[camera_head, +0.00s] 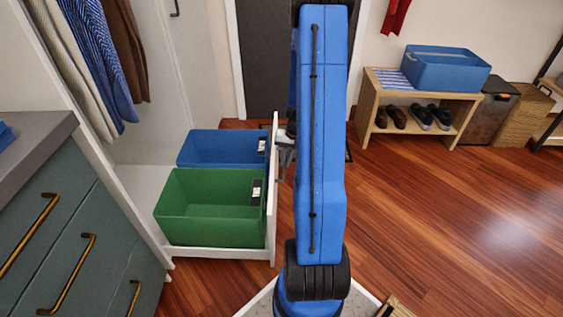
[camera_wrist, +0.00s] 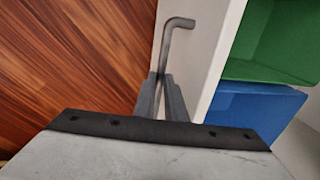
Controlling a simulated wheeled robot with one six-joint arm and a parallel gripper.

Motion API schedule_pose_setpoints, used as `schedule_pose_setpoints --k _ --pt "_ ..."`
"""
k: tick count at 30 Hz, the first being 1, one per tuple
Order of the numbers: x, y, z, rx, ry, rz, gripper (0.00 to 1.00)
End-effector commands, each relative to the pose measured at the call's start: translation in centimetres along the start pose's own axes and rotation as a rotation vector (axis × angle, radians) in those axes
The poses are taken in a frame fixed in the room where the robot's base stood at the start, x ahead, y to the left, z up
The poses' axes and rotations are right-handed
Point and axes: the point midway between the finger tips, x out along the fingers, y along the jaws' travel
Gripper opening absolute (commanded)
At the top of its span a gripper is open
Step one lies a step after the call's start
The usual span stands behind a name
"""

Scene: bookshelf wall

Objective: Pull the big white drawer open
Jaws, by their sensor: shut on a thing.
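The big white drawer (camera_head: 272,225) stands pulled out from the wardrobe at the left in the head view, with a green bin (camera_head: 210,215) and a blue bin (camera_head: 215,147) in it. Its white front also shows in the wrist view (camera_wrist: 212,60). My gripper (camera_wrist: 160,90) is shut on the grey bar handle (camera_wrist: 166,42) of the drawer, beside the front panel. The handle's bent end sticks out beyond the fingers. In the head view my blue arm hides most of the gripper and handle.
A teal cabinet (camera_head: 75,235) with brass handles stands at the left. Clothes (camera_head: 90,55) hang above the drawer. A wooden shoe bench (camera_head: 415,120) with a blue box (camera_head: 445,70) stands against the back wall. The wooden floor (camera_head: 450,220) at the right is clear.

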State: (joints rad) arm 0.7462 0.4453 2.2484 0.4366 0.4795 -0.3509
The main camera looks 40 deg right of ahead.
Motion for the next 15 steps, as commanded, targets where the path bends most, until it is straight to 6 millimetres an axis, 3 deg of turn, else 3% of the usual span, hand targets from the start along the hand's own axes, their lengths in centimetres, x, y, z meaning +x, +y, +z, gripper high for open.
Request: schedule_pose_setpoints --k 8,9,11,15 --pt "-0.02 0.0 -0.03 0.0 0.001 0.0 0.0" --pt "-0.02 0.0 -0.03 0.0 0.001 0.0 0.18" --pt "-0.02 0.0 -0.04 0.0 0.001 0.0 0.29" --pt "-0.02 -0.01 -0.03 0.0 0.001 0.0 0.29"
